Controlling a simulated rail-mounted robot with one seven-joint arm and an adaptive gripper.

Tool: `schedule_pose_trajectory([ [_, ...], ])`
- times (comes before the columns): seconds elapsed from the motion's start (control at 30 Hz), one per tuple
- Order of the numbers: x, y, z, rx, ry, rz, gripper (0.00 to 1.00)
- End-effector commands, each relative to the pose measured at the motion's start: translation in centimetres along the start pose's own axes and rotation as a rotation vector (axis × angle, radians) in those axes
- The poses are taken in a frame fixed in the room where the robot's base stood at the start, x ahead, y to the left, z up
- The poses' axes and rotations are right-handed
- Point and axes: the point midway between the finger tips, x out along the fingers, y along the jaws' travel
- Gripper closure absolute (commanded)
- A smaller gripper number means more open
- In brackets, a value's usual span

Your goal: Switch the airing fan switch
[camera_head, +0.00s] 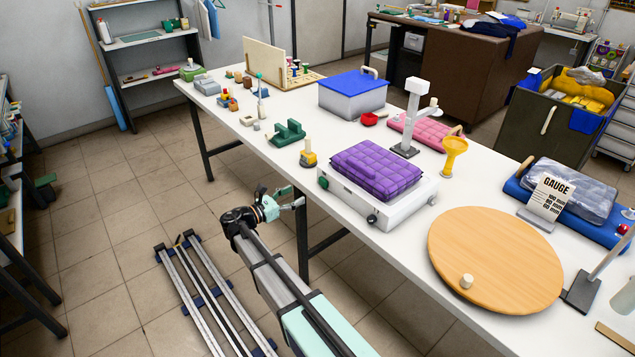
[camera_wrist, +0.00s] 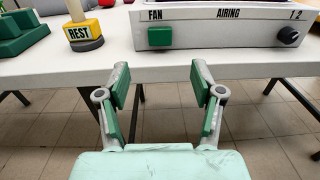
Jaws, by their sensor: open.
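The airing unit is a white box (camera_head: 400,212) on the table, with a purple quilted comforter (camera_head: 375,168) on top. In the wrist view its front panel (camera_wrist: 228,42) reads FAN, AIRING and "1 2". The green fan switch (camera_wrist: 160,37) sits under the word FAN at the left end; it also shows in the head view (camera_head: 323,183). A black knob (camera_wrist: 289,37) is at the right end. My gripper (camera_wrist: 158,80) is open and empty, its two fingers pointing towards the table edge, apart from the switch and below it in the picture. The head view shows my gripper (camera_head: 290,203) beside the table's near edge.
A yellow piece labelled REST (camera_wrist: 85,33) stands left of the unit, with a green block (camera_wrist: 20,32) further left. The white table edge (camera_wrist: 60,75) runs between my gripper and the panel. A round wooden board (camera_head: 495,260) lies right of the unit.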

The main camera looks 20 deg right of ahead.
Motion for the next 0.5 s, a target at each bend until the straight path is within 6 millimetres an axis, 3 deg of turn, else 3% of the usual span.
schedule_pose_trajectory([
  [0.2,4.5,0.1,0.3,0.001,0.0,-0.002,0.33],
  [0.5,9.2,0.1,0.1,0.001,0.0,-0.001,0.33],
])
